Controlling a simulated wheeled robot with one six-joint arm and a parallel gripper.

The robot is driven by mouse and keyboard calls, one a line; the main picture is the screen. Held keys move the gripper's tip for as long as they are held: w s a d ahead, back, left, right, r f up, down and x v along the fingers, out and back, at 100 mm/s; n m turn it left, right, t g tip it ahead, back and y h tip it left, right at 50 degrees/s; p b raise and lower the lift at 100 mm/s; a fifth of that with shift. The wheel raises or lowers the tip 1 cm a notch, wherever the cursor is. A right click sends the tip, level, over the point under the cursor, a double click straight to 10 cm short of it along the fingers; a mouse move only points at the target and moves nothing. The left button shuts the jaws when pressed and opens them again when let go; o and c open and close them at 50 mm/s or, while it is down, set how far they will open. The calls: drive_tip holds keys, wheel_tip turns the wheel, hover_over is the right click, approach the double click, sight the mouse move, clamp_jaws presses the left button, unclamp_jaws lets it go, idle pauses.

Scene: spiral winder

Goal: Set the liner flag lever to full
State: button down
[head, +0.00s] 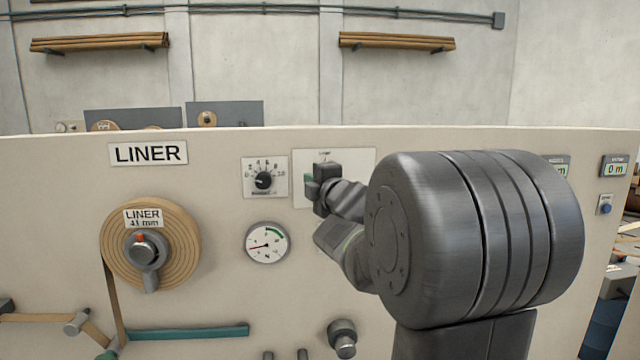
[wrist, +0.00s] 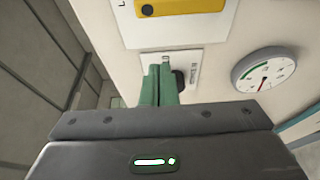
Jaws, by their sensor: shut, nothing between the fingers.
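In the head view, a white plate (head: 360,160) with a small label starting with "Liner" is on the beige panel; my gripper (head: 311,186) is in front of it and hides much of it. In the wrist view, my gripper's green fingers (wrist: 158,70) are together, with nothing seen between them. Their tips overlap a small white plate (wrist: 195,60) with printed text, and a dark knob or lever part (wrist: 180,80) shows just right of the fingers. I cannot tell if the fingers touch it, nor read its setting.
A numbered dial (head: 264,179) and a round gauge (head: 267,243) are left of my gripper. A liner roll (head: 185,245) is further left. A dark knob (head: 343,338) sticks out below. In the wrist view, a yellow plate (wrist: 195,6) is at the top.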

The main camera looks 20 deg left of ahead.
drive_tip(key=w, duration=0.1)
drive_tip(key=w+p, duration=0.1)
drive_tip(key=w, duration=0.1)
drive_tip(key=w+p, duration=0.1)
drive_tip(key=shift+w+d, duration=0.25)
drive_tip(key=shift+w+d+m+b, duration=0.15)
drive_tip(key=shift+d+m+b, duration=0.15)
drive_tip(key=shift+m, duration=0.4)
idle(0.3)
drive_tip(key=w+d+f+m+t+h+b, duration=0.1)
drive_tip(key=d+f+m+t+b, duration=0.1)
drive_tip(key=m+b, duration=0.6)
drive_tip(key=w+d+f+m+t+h+b, duration=0.1)
drive_tip(key=w+d+f+m+t+b, duration=0.1)
drive_tip(key=m+b, duration=0.6)
drive_tip(key=d+m+t, duration=0.1)
drive_tip(key=m+t, duration=0.1)
drive_tip(key=m, duration=0.1)
drive_tip(key=shift+w+d+t+b, duration=0.25)
drive_tip(key=shift+d+t+b, duration=0.05)
drive_tip(key=shift+t+b, duration=0.1)
